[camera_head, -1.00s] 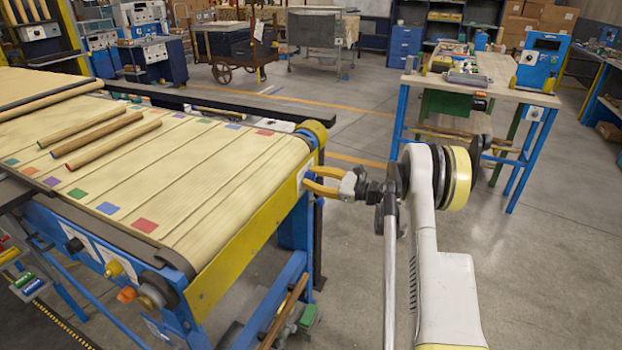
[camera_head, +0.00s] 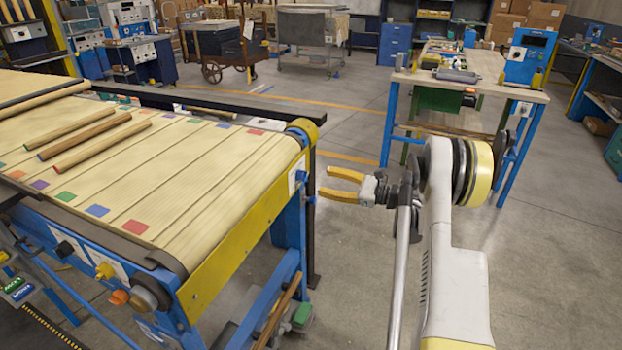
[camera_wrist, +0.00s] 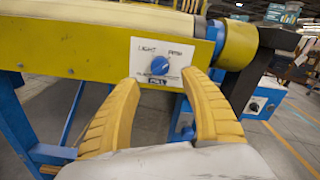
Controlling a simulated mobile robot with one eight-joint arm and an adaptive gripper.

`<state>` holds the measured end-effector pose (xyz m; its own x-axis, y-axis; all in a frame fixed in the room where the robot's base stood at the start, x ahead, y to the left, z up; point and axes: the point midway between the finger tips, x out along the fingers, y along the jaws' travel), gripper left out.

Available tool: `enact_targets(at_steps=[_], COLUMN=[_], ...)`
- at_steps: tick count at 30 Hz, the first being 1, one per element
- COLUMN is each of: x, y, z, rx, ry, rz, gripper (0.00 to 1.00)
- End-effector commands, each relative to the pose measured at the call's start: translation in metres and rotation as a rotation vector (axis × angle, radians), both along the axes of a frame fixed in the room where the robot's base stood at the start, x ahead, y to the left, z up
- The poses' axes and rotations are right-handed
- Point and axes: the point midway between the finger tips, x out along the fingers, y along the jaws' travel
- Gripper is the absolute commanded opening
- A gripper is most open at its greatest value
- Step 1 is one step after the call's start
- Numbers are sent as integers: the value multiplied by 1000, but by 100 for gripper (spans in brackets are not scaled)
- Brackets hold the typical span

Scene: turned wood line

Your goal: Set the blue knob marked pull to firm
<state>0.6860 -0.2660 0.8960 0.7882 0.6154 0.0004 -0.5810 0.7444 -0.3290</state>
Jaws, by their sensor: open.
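The blue knob (camera_wrist: 160,66) sits on a white plate (camera_wrist: 143,48) on the yellow side rail of the conveyor. The plate reads LIGHT at upper left and FIRM at upper right, with a dark PULL label (camera_wrist: 157,83) below. Where the knob's pointer stands is too small to tell. My gripper (camera_wrist: 159,78) is open and empty, its two yellow-orange fingers spread either side below the knob, apart from it. In the head view my gripper (camera_head: 326,181) is just right of the conveyor end, where the blue knob (camera_head: 302,176) shows small.
The conveyor (camera_head: 215,185) carries several wooden rods. Another blue part (camera_wrist: 187,132) is below the plate, near the right finger. A workbench (camera_head: 490,75) stands behind my arm.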

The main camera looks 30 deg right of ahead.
Motion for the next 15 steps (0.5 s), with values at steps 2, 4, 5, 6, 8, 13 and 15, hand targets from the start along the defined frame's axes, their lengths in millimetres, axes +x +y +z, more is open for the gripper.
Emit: enact_targets(at_steps=[2,4,5,6,8,13,15], x=[-11,-18,-21,-23,-26,-27,-27], y=[-10,-15,-16,-18,-20,-21,-20], z=[0,0,0,0,0,0,0], rx=[0,0,0,0,0,0,0], ry=[0,0,0,0,0,0,0], rz=[-2,-1,-1,-1,0,1,1], gripper=[53,53,53,53,53,53,53])
